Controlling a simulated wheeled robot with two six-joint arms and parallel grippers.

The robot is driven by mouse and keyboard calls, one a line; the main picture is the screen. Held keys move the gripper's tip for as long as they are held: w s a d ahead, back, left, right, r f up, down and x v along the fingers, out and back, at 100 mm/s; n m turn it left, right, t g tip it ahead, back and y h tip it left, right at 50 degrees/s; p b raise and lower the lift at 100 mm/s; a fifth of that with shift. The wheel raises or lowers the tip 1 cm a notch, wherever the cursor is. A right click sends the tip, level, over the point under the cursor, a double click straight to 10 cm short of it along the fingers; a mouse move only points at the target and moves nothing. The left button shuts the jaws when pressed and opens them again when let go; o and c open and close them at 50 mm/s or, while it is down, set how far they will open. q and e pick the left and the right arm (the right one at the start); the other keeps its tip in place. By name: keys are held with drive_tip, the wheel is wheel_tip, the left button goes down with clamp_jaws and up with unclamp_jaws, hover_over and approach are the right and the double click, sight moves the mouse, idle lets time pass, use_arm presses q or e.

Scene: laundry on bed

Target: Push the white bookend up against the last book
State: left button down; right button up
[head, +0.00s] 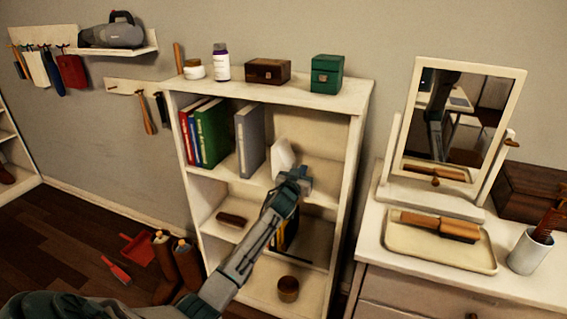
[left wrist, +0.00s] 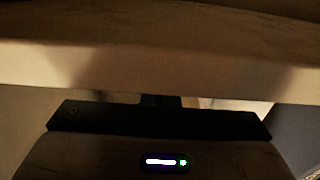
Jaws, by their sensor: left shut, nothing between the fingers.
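The white bookend (head: 282,158) stands on the upper shelf of the white bookcase, right of the books. A clear gap lies between it and the grey book (head: 250,140), the rightmost of the row. My left gripper (head: 299,175) is shut and empty, at the front of that shelf just right of the bookend. It hides the bookend's lower right part, and I cannot tell whether they touch. The left wrist view shows a pale board edge close up and a dark part of my gripper, but no bookend. My right gripper is not in view.
The row also has a green book (head: 211,132) and thinner blue and red ones, some leaning. The bookcase (head: 352,190) has a right side wall; shelf room right of my gripper is free. A dresser with a mirror (head: 458,110) stands at the right.

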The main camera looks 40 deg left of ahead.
sight(284, 167)
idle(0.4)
use_arm(q)
drive_tip(key=shift+s+a+p, duration=0.25)
drive_tip(key=shift+s+a, duration=0.1)
drive_tip(key=shift+a, duration=1.15)
drive_tip(key=shift+s+a+p, duration=0.2)
drive_tip(key=shift+s+a, duration=0.2)
drive_tip(key=shift+a, duration=1.05)
drive_tip(key=shift+s+a+p, duration=0.25)
drive_tip(key=shift+s+a, duration=0.1)
drive_tip(key=shift+a, duration=1.15)
drive_tip(key=shift+a, duration=0.1)
drive_tip(key=shift+f, duration=0.1)
drive_tip(key=shift+w+d, duration=0.1)
drive_tip(key=shift+d, duration=0.35)
drive_tip(key=shift+w+d+b, duration=0.25)
drive_tip(key=shift+d+b, duration=0.35)
drive_tip(key=shift+d, duration=0.45)
